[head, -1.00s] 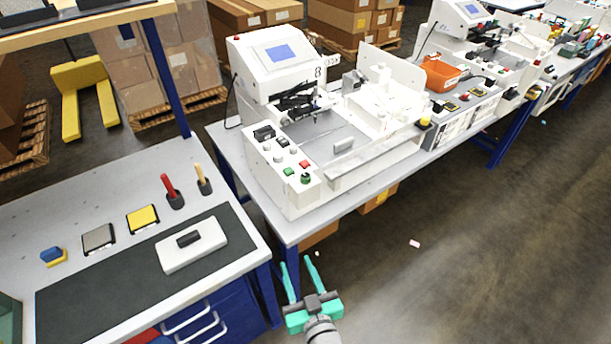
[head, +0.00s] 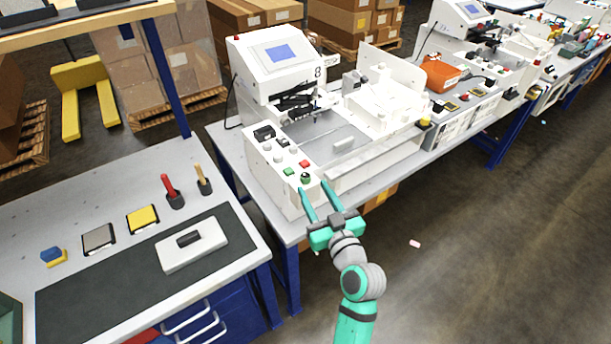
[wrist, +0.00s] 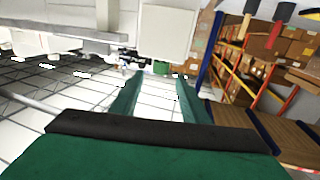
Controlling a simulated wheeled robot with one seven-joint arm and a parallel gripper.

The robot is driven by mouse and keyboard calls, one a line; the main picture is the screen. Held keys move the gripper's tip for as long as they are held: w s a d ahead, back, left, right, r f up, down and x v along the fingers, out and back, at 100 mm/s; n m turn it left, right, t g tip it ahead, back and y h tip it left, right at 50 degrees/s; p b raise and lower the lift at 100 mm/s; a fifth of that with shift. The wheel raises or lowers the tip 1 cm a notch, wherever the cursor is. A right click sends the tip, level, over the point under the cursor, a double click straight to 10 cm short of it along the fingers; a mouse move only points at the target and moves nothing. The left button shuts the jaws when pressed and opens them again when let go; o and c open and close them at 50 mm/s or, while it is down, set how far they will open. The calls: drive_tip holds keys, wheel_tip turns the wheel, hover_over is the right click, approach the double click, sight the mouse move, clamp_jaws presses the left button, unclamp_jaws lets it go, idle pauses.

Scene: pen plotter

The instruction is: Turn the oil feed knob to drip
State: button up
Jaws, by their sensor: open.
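The white pen plotter (head: 285,65) stands on the middle bench. Its front-left control panel carries a green button (head: 289,171), a red button (head: 304,163), a dark green round knob (head: 305,178), a black switch (head: 264,133) and several small pale knobs. I cannot tell which is the oil feed knob; no label is readable. My gripper (head: 313,188) is open and empty, its two teal fingers pointing at the panel's front corner, close to the dark green knob. Whether they touch it is unclear. The wrist view shows the spread fingers (wrist: 156,88) with nothing between them.
The left bench has a dark mat (head: 90,285) with a white block (head: 192,245) on it. A yellow-capped part (head: 425,122) and an orange bin (head: 440,75) lie right of the plotter. The floor on the right is mostly clear.

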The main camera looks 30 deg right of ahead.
sight(308, 180)
drive_tip(key=x, duration=0.7)
drive_tip(key=shift+c, duration=0.4)
clamp_jaws()
